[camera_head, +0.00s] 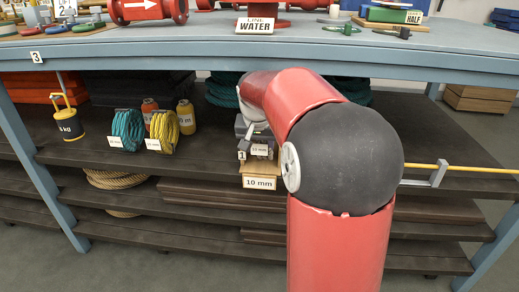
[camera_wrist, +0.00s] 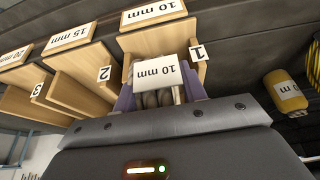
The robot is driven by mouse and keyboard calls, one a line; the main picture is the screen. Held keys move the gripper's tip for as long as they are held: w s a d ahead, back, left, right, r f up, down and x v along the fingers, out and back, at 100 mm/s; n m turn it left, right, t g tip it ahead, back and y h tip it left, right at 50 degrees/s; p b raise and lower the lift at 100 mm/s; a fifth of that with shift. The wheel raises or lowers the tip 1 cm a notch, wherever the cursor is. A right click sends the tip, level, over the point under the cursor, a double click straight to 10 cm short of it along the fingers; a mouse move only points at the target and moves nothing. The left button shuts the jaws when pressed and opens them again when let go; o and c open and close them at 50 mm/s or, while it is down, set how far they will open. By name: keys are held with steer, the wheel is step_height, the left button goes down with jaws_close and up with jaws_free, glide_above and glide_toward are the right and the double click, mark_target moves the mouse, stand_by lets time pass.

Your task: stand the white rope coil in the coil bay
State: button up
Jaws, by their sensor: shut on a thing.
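My gripper (camera_wrist: 160,96) is shut on the white rope coil (camera_wrist: 152,99), whose greyish-white loops show between the purple fingers in the wrist view. The coil carries a white 10 mm tag (camera_wrist: 158,74), upside down in that view. The coil is in front of or at the mouth of the wooden coil bay (camera_wrist: 150,41) numbered 1 and labelled 10 mm; I cannot tell how deep it is. In the head view my gripper (camera_head: 256,135) is at the bay's label (camera_head: 260,183), and my arm hides most of the bay and coil.
Bay 2 (camera_wrist: 83,72), labelled 15 mm, and bay 3 (camera_wrist: 35,92) stand beside bay 1. A teal coil (camera_head: 127,130), a yellow coil (camera_head: 164,131) and a yellow bottle (camera_head: 186,117) stand left on the shelf. The blue worktop (camera_head: 180,53) lies above.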

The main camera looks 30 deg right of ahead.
steer(key=shift+f, duration=0.4)
steer(key=shift+f, duration=0.2)
steer(key=o, duration=1.2)
